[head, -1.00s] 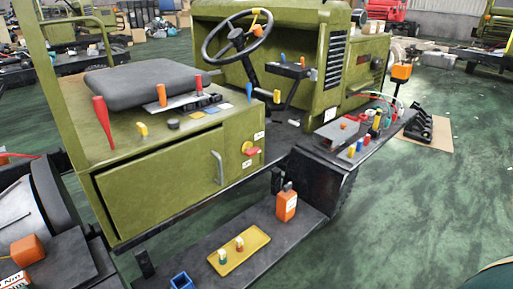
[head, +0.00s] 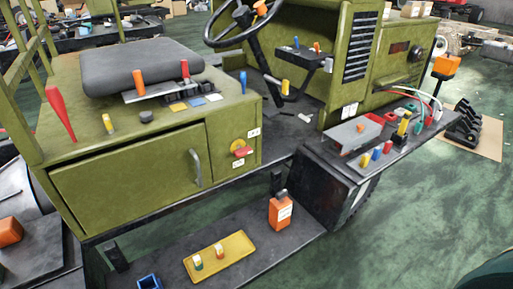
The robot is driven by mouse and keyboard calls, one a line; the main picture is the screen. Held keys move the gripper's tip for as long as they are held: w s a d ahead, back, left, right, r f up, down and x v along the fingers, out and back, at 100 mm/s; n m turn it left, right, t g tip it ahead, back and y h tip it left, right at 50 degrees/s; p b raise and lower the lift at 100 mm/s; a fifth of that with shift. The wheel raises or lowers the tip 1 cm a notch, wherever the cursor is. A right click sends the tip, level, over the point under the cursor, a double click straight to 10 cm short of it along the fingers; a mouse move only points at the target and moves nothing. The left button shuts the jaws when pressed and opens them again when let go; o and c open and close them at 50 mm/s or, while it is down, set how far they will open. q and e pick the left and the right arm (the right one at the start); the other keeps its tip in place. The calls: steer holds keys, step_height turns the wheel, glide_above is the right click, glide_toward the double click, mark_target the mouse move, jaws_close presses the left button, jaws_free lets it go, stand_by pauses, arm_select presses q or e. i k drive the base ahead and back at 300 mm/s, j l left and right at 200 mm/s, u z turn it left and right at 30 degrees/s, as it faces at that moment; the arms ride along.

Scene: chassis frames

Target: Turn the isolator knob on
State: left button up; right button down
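The isolator knob (head: 243,152) is a small red handle on a round yellow base. It sits on the green side panel of the vehicle's seat box, right of the cabinet door's grey handle. White labels are beside it. The red handle looks roughly level, tilted slightly; I cannot tell from this which setting it is in. Neither of my grippers shows in the head view.
A black step (head: 225,235) below carries a yellow tray (head: 219,259), an orange bottle (head: 280,211) and a blue box (head: 149,282). A black shelf (head: 392,145) with coloured parts juts out at right.

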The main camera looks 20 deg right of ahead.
mark_target(240, 152)
steer(key=i+l, duration=0.1)
steer(key=l, duration=0.45)
steer(key=i+l, duration=0.15)
steer(key=l, duration=0.4)
steer(key=i+l, duration=0.1)
steer(key=l, duration=0.4)
steer(key=i+l, duration=0.1)
steer(key=l, duration=0.45)
steer(key=i+u, duration=0.05)
